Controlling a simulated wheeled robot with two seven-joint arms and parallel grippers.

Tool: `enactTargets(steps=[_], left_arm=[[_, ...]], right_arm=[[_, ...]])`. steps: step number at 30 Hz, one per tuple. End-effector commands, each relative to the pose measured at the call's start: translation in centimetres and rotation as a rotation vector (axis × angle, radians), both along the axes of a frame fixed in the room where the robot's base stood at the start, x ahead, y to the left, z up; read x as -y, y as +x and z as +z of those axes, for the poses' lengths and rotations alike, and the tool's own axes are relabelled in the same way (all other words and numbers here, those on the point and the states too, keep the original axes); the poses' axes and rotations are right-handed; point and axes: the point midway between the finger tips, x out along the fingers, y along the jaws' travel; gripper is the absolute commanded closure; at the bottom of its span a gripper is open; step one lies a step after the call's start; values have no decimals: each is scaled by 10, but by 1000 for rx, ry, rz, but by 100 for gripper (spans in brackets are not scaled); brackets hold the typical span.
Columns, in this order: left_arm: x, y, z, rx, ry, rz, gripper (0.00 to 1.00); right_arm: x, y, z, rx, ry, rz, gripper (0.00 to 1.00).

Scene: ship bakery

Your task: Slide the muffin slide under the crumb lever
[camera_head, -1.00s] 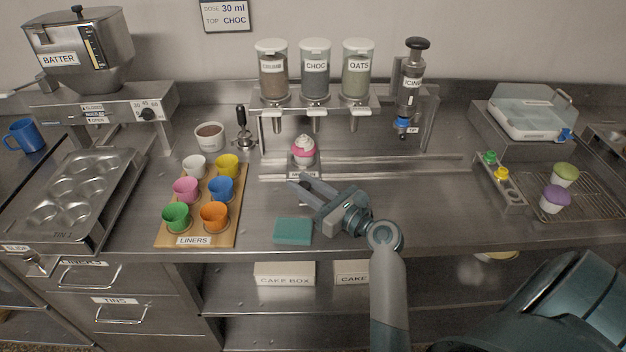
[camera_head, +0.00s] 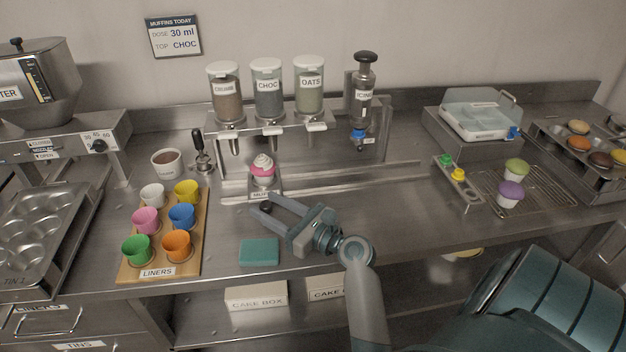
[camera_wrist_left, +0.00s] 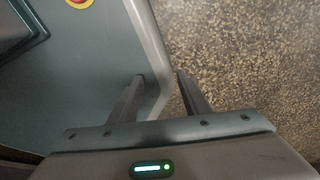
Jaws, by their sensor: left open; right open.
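The muffin slide (camera_head: 265,189) is a small metal carriage with a partly hidden label. A muffin (camera_head: 263,170) in a pink liner with white icing stands upright on it. The crumb lever (camera_head: 235,148) hangs below the crumb dispenser (camera_head: 225,95), the leftmost of three. The slide stands right of the crumb lever, nearer the choc lever (camera_head: 272,144). My right gripper (camera_head: 262,203) is open and empty, its fingertips at the slide's front edge; I cannot tell whether they touch it. My left gripper (camera_wrist_left: 160,78) is open and empty over the floor in the left wrist view.
A liner board (camera_head: 193,235) with coloured cups stands on the left, near a brown-filled cup (camera_head: 167,164). A teal cloth (camera_head: 259,252) lies just in front of my right gripper. The icing dispenser (camera_head: 361,100) is to the right.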

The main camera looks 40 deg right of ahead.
Motion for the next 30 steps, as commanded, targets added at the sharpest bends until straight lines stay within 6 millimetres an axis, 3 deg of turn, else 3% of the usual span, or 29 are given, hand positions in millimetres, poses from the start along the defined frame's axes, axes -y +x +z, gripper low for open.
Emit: enactTargets(steps=[7, 21, 30], left_arm=[[2, 6, -8, 17, -5, 0, 57], [29, 83, -5, 190, -53, -8, 57], [39, 97, 0, 240, -70, -8, 57]], right_arm=[[10, -40, -4, -4, -4, -2, 57], [30, -128, -3, -4, -3, 1, 57], [36, -153, -1, -2, -1, 1, 57]])
